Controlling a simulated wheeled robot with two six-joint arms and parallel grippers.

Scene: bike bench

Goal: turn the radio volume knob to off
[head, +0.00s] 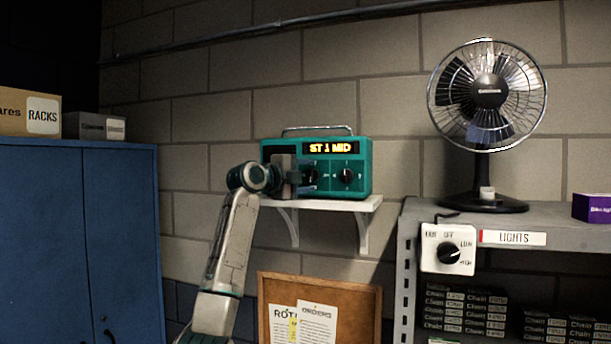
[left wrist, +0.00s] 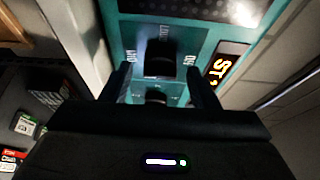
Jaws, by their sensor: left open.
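The teal radio (head: 365,160) stands on a white wall shelf, with its display (head: 330,147) lit and reading "ST 1 MID". Two dark knobs sit under the display: a left one (head: 310,176) and a right one (head: 347,176). My left gripper (head: 293,178) is in front of the radio's left part and hides it. In the left wrist view my left gripper (left wrist: 160,73) is open, with its fingertips to either side of the left knob (left wrist: 160,63). Small labels ring this knob. The right knob (left wrist: 156,96) shows below it, partly hidden. I cannot tell whether the fingers touch anything.
The white shelf (head: 370,203) carries the radio. A corkboard (head: 275,284) is below the radio. A blue cabinet (head: 80,230) stands at left.

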